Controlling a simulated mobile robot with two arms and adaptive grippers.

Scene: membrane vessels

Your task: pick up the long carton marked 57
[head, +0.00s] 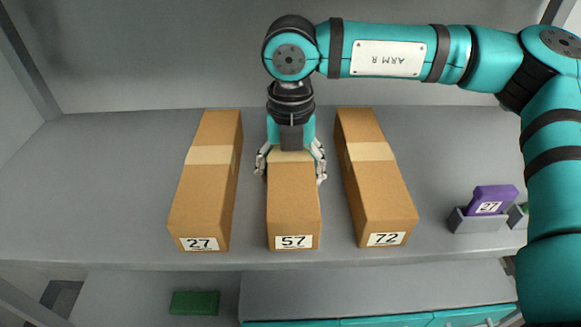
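The long carton marked 57 (293,215) lies on the grey shelf between two other cartons, its labelled end toward me. My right gripper (291,170) comes down from above over its far part. One finger is on the left side of the carton and one on the right side. The fingers are spread about as wide as the carton; whether they touch its sides I cannot tell. The far end of the carton is hidden behind the gripper. My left gripper is not in view.
A carton marked 27 (205,185) lies to the left and a carton marked 72 (377,185) to the right, with narrow gaps. A purple box marked 27 (492,198) sits in a grey holder (476,223) at right. A green block (195,303) lies lower down. The shelf's left side is clear.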

